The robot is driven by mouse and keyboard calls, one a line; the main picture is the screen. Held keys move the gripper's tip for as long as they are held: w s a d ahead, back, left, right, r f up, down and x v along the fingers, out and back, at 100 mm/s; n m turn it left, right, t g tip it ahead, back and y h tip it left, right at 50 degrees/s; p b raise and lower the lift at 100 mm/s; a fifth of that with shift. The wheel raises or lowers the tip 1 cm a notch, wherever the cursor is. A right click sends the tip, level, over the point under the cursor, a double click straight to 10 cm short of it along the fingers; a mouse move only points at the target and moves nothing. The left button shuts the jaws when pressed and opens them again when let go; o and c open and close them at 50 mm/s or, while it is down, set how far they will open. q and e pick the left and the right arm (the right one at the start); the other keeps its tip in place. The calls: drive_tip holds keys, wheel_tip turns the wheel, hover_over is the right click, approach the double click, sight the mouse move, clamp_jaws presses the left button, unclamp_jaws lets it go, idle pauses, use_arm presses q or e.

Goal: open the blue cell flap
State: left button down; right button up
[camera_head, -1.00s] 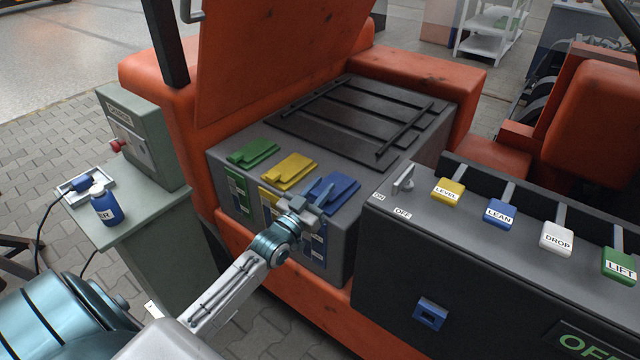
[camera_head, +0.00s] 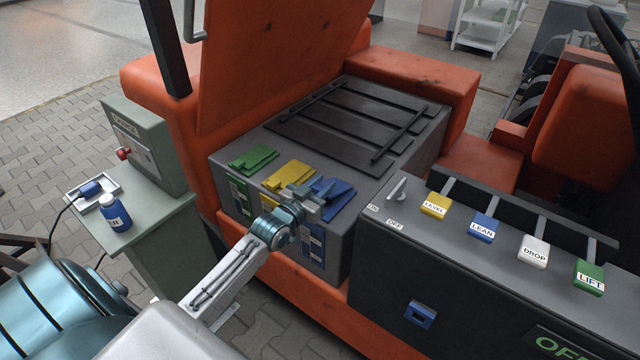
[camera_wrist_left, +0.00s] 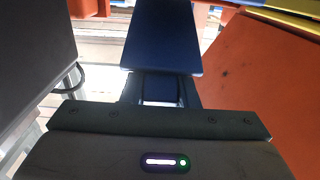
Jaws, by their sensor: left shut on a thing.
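The blue cell flap (camera_head: 338,203) is the right one in a row of three coloured flaps on the grey battery box (camera_head: 338,245). My left gripper (camera_head: 311,201) is shut on its near, left part. The jaws hide some of that part. In the left wrist view the blue flap (camera_wrist_left: 163,40) shows as a dark blue plate straight ahead of the jaws (camera_wrist_left: 160,92). I cannot tell exactly how far the flap is tilted. My right gripper is not in view.
The yellow flap (camera_head: 288,175) and green flap (camera_head: 253,158) lie left of the blue one. A dark console (camera_head: 440,270) with coloured levers stands close on the right. The raised orange cover (camera_head: 275,65) rises behind. A side cabinet (camera_head: 155,220) holds a blue bottle (camera_head: 115,212).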

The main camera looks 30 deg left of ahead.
use_arm(q)
drive_tip(key=w+r+g+p, duration=0.1)
drive_tip(key=p, duration=0.2)
drive_tip(key=w+r+g+p, duration=0.1)
drive_tip(key=r+g+p, duration=0.1)
drive_tip(key=p, duration=0.1)
drive_tip(key=w+r+g+p, duration=0.1)
drive_tip(key=r+p, duration=0.1)
drive_tip(key=p, duration=0.1)
drive_tip(key=shift+w+d, duration=0.15)
drive_tip(key=shift+w, duration=0.1)
drive_tip(key=shift+w+g+p, duration=0.35)
drive_tip(key=shift+g+p, duration=0.05)
drive_tip(key=shift+p, duration=0.15)
drive_tip(key=shift+w, duration=0.35)
drive_tip(key=shift+w+d+r, duration=0.1)
drive_tip(key=shift+w+r, duration=0.1)
drive_tip(key=shift+w, duration=0.4)
drive_tip(key=shift+w+d+r, duration=0.1)
drive_tip(key=shift+w+r, duration=0.15)
drive_tip(key=shift+w, duration=0.35)
drive_tip(key=shift+w+r, duration=0.2)
drive_tip(key=shift+w, duration=0.4)
drive_tip(key=c, duration=1.3)
unclamp_jaws()
drive_tip(key=shift+c, duration=0.2)
drive_tip(key=shift+o, duration=1.1)
drive_tip(key=shift+w+f, duration=0.15)
drive_tip(key=shift+w, duration=0.05)
